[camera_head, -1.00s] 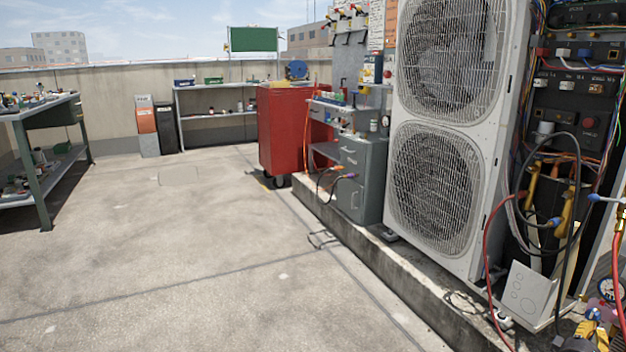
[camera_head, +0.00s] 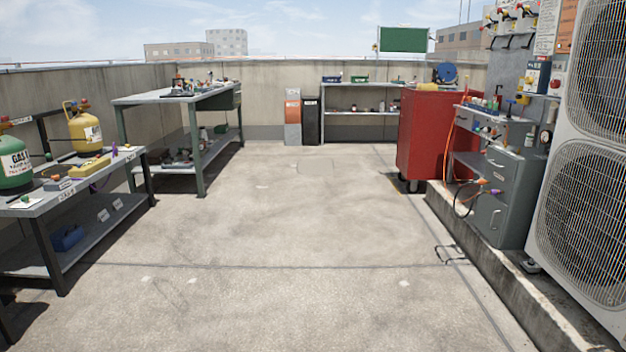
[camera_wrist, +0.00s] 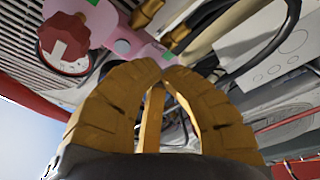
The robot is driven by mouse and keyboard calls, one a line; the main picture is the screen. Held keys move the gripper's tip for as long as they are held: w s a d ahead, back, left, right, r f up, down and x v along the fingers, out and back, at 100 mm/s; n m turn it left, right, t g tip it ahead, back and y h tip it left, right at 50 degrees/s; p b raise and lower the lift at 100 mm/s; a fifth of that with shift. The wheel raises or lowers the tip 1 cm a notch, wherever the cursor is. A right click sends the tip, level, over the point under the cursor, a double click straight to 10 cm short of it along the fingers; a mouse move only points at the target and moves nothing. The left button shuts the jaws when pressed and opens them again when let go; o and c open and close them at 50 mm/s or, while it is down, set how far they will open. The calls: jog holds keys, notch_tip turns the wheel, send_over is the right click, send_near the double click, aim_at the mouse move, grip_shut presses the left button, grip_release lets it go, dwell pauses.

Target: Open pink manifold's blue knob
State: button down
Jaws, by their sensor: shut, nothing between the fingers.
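The pink manifold (camera_wrist: 103,22) is in the wrist view, at the upper left just beyond my fingertips. It has a dark red knob (camera_wrist: 65,42) at its left, a pale round disc (camera_wrist: 122,46) on its face, and green patches. No blue knob can be made out in either current view. My gripper (camera_wrist: 163,72) has its yellow fingers closed, tips together, with nothing between them. Its tips appear close below the manifold; I cannot tell whether they touch it. The head view shows neither manifold nor gripper.
Brass fittings (camera_wrist: 150,12) and a dark hose (camera_wrist: 265,50) lie near my fingertips. In the head view, a red cabinet (camera_head: 430,135) and the condenser (camera_head: 590,190) stand at right. A bench with gas cylinders (camera_head: 85,128) stands at left. The middle floor (camera_head: 290,220) is clear.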

jog(key=shift+w+r, duration=0.1)
jog(key=shift+r, duration=0.25)
jog(key=shift+f, duration=0.15)
jog(key=shift+s+f, duration=0.2)
jog(key=shift+f, duration=0.05)
jog(key=c, duration=1.9)
grip_release()
grip_shut()
jog(key=shift+a, duration=0.1)
